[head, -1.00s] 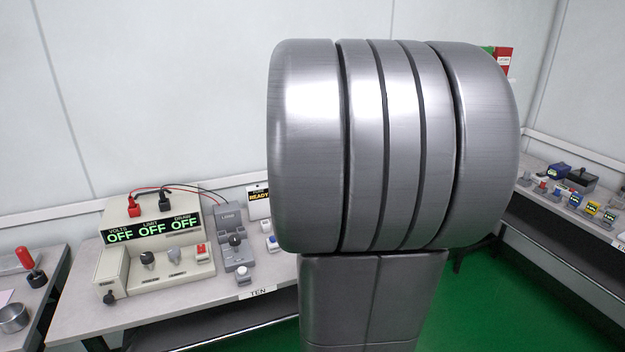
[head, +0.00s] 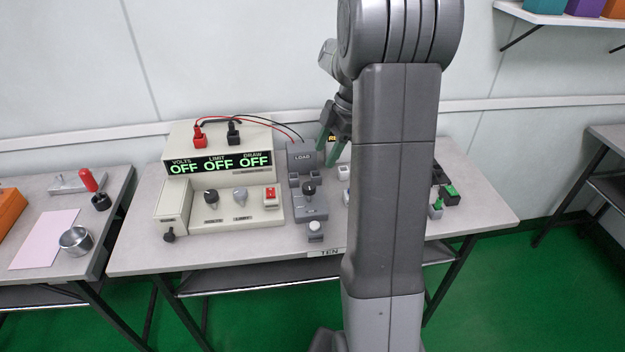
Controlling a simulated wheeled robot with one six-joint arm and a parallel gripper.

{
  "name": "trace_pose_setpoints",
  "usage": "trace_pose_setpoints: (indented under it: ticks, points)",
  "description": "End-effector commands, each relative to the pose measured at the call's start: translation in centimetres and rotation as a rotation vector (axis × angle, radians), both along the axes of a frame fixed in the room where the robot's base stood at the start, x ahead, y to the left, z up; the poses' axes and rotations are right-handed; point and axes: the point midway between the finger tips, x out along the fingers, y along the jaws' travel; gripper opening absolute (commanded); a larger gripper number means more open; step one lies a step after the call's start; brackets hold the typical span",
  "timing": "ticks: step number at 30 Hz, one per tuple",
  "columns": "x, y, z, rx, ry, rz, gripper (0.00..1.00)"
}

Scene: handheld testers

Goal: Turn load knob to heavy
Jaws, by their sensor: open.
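The grey load unit (head: 312,210), with a LOAD label on its upright back plate, stands on the table to the right of the beige power supply. A dark knob (head: 308,188) sits in the middle of the load unit. A pale round knob (head: 315,228) is at its front end. Which setting the dark knob points to is too small to read. My gripper (head: 328,140), with greenish fingers, is open and empty. In the picture it is above and right of the dark knob, apart from it, and partly hidden by my arm.
The beige power supply (head: 212,158) shows OFF on all three displays. Red and black leads arch from its top toward the load unit. My arm hides part of the table right of the load unit. A metal cup (head: 76,240) stands on the left table.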

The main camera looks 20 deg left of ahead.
Motion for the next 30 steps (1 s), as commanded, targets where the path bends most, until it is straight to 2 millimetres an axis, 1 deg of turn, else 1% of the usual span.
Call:
trace_pose_setpoints:
  ticks: [1, 3, 9, 12, 15, 20, 27, 28, 30]
  points:
    - [-0.4, 0.3, -1.2, -0.002, 0.005, 0.002, 0.56]
    - [-0.8, 0.7, -2.6, -0.002, 0.004, 0.0, 0.56]
    - [-1.8, 1.9, -6.4, -0.003, 0.004, -0.001, 0.56]
    - [-2.2, 2.3, -7.7, -0.002, 0.003, -0.001, 0.56]
    - [-2.5, 2.6, -8.7, -0.001, 0.001, -0.001, 0.56]
    - [-2.7, 2.8, -9.4, -0.002, 0.0, -0.003, 0.56]
    - [-2.7, 2.8, -9.5, -0.001, -0.001, -0.003, 0.56]
    - [-2.7, 2.8, -9.5, -0.001, -0.001, -0.003, 0.54]
    - [-2.7, 2.8, -9.5, -0.001, -0.001, -0.003, 0.4]
